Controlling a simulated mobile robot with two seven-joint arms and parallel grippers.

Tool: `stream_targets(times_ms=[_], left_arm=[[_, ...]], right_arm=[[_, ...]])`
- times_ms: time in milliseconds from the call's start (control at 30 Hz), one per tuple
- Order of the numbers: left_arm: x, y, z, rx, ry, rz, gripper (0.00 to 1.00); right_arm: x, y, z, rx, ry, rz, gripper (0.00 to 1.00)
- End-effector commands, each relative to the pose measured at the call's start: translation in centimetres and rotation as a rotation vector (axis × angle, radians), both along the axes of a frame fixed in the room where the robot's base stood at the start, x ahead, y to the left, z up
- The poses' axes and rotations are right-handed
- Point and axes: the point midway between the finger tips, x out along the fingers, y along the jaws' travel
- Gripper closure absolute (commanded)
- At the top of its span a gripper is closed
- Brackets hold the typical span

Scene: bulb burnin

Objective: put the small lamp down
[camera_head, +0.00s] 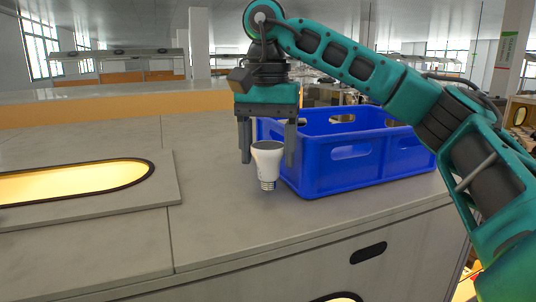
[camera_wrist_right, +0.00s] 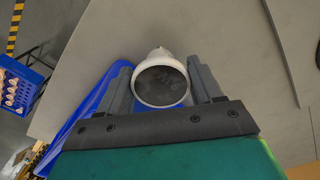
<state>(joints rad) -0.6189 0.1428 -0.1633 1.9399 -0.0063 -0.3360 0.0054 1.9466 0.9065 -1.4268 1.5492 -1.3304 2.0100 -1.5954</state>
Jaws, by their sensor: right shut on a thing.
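The small lamp (camera_head: 267,168) is a white bulb with a flat dark end up and its metal screw base down. It stands nearly upright between the fingers of my right gripper (camera_head: 268,158), which is shut on it. In the right wrist view, the lamp's dark round face (camera_wrist_right: 161,86) shows between the two grey fingers of the gripper (camera_wrist_right: 163,72). The lamp is over the grey worktop (camera_head: 225,215), in front of the blue crate; I cannot tell whether its base touches the surface. My left gripper is not in view.
The blue crate (camera_head: 365,178) stands right beside the gripper, on the right of the worktop. A raised plate with a glowing oblong window (camera_head: 75,181) lies at the left. The worktop between plate and lamp is clear. Its front edge drops to a cabinet face (camera_head: 400,255).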

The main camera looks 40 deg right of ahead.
Motion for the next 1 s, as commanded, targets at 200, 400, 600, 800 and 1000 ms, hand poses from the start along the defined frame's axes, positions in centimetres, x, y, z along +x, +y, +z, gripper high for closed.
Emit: stream_targets(times_ms=[200, 400, 600, 800, 1000], left_arm=[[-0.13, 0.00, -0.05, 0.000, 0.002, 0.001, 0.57], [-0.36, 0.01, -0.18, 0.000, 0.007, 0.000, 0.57], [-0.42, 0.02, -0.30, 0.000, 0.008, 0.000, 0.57], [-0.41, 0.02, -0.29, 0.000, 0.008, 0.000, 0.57], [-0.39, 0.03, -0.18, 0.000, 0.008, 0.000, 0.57]], right_arm=[[-0.04, -0.02, -1.22, 0.001, -0.001, 0.000, 0.70], [-0.02, -0.02, -1.20, 0.001, -0.002, -0.001, 0.70], [-0.03, -0.02, -1.45, 0.001, -0.001, 0.000, 0.28], [-0.03, -0.02, -1.43, 0.001, -0.001, 0.000, 0.24], [-0.01, -0.02, -0.85, 0.001, -0.004, -0.001, 0.24]])
